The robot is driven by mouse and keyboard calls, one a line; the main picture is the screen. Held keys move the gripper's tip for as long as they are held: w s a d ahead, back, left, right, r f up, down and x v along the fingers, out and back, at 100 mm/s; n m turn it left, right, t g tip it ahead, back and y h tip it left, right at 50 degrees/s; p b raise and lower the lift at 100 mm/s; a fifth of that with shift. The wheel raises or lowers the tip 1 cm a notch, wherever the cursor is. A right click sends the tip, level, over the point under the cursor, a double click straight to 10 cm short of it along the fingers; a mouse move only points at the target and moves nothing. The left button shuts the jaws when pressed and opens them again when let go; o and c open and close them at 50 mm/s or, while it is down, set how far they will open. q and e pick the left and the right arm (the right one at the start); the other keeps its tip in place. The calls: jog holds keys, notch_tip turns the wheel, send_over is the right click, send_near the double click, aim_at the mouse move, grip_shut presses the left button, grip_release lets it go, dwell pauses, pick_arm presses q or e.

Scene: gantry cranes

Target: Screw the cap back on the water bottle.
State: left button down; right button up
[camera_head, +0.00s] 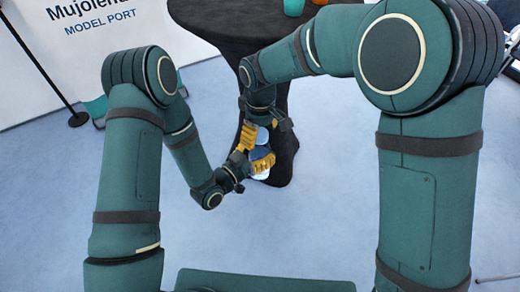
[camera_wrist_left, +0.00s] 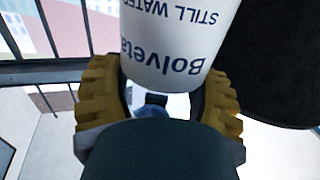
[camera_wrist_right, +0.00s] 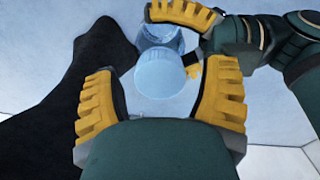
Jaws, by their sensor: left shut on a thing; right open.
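The water bottle (camera_head: 262,172) is held low in front of the black-draped table in the head view. Its white label (camera_wrist_left: 175,45) fills the upper middle of the left wrist view, with the lettering upside down. My left gripper (camera_head: 250,160) is shut around the bottle, a finger on each side. My right gripper (camera_head: 256,134) is open close above it. In the right wrist view, a pale translucent round end of the bottle (camera_wrist_right: 160,76) shows beyond and between the open right fingers (camera_wrist_right: 158,100). I cannot make out the cap for certain.
The black-draped table (camera_head: 215,18) stands behind the grippers, its cloth (camera_wrist_right: 75,65) close to the bottle. Cups (camera_head: 293,7) stand on its top. A white banner (camera_head: 80,45) and a black post (camera_head: 40,65) are at the left. The pale blue floor is open around.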

grip_shut()
dwell(0.3)
jog(key=shift+o, duration=0.2)
grip_release()
notch_tip(320, 180, up, 12)
dwell(0.3)
jog(key=shift+d, duration=0.1)
